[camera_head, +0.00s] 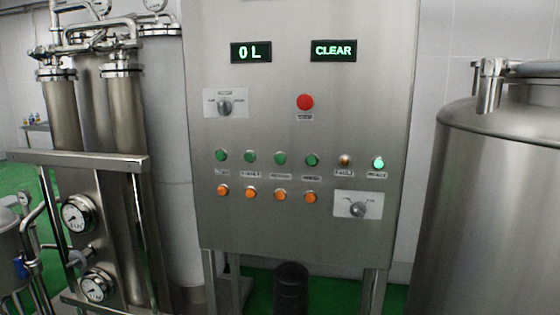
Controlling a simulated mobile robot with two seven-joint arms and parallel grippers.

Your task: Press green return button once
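A steel control cabinet (300,225) fills the middle of the head view. Its upper button row holds several dark green buttons, including ones at the left end (221,156) and right of the middle (312,160). An amber lamp or button (344,161) and a brightly lit green one (378,163) stand at the row's right end. The small labels are too blurred to tell surely which one reads return. Several orange buttons (251,194) form the row below. The left display (251,52) reads "0 L" and the right display (333,49) reads "CLEAR". Neither gripper shows.
A red button (305,102) sits above the rows. Rotary switches sit at upper left (225,107) and lower right (358,209). Steel piping with gauges (78,214) stands left, a large steel tank (500,200) right. The space before the panel looks clear.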

